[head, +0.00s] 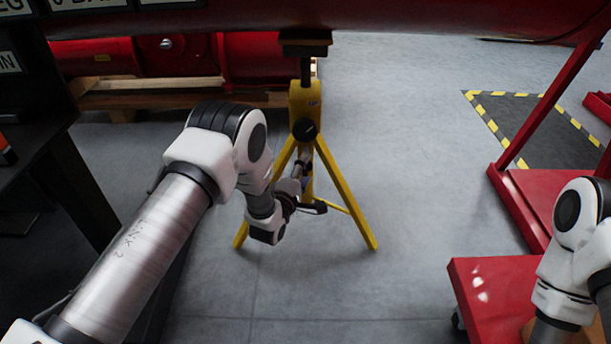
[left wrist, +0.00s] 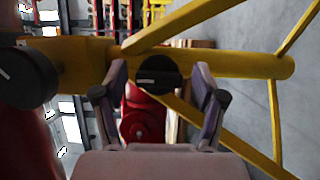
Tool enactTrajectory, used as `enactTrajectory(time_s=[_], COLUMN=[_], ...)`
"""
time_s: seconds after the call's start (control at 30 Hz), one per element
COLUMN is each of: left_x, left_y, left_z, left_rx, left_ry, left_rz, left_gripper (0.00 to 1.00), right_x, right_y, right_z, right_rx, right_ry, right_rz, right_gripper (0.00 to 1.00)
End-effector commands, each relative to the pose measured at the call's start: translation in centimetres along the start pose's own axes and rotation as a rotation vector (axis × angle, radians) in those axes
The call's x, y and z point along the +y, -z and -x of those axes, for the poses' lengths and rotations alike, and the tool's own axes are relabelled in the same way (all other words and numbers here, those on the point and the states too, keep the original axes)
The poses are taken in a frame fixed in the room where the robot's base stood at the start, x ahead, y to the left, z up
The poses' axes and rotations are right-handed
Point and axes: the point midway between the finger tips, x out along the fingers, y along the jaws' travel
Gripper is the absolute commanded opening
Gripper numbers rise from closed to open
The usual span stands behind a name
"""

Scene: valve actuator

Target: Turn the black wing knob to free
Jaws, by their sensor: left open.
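A yellow tripod stand (head: 305,98) stands on the floor under a red pipe. A round black knob (head: 305,130) sits where its legs meet; it also shows at the left edge of the left wrist view (left wrist: 28,76). A second black knob (left wrist: 158,76), with a pale line across it, sits lower on the centre post. In the left wrist view it lies between the spread fingers of my left gripper (left wrist: 162,108). I cannot tell whether they touch it. In the head view the open left gripper (head: 308,187) is at the post and hides this lower knob.
The red pipe (head: 400,18) spans above the stand. Yellow tripod legs (head: 346,195) spread around my left gripper. A dark table (head: 35,95) stands at left, a red frame cart (head: 490,290) at right. The floor right of the stand is clear.

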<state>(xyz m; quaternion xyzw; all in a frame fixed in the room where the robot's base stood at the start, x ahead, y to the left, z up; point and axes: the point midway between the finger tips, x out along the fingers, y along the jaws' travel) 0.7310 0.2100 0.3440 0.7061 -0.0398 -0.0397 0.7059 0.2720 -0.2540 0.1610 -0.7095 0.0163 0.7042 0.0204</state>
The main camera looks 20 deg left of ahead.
Motion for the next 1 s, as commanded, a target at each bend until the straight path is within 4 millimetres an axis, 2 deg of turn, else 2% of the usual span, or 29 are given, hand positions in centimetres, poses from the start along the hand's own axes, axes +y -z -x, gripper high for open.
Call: enactTrajectory(time_s=[0.27, 0.37, 0.43, 0.47, 0.77, 1.0], left_x=[0.08, 0.08, 0.07, 0.07, 0.11, 0.13], left_y=[0.0, 0.0, 0.0, 0.01, 0.02, 0.02], left_z=[-0.54, -0.53, -0.52, -0.52, -0.53, -0.51], left_rx=[0.0, 0.0, 0.0, 0.0, 0.0, 0.0], left_ry=[0.001, 0.001, 0.001, 0.001, -0.006, -0.038], left_rz=[0.0, 0.0, 0.0, 0.0, 0.014, 0.092], left_gripper=[0.71, 0.39, 0.14, 0.1, 0.1, 0.1], right_x=[0.01, 0.01, 0.01, 0.01, 0.01, 0.0], right_y=[0.06, 0.05, 0.05, 0.05, 0.03, 0.01], right_z=[-0.2, -0.2, -0.2, -0.2, -0.13, 0.28], right_rx=[0.001, 0.001, 0.001, 0.001, 0.001, 0.0], right_ry=[0.0, 0.0, 0.0, 0.0, 0.0, 0.0], right_rz=[-0.001, -0.001, -0.001, -0.001, -0.001, 0.0], right_gripper=[0.4, 0.4, 0.4, 0.4, 0.4, 0.4])
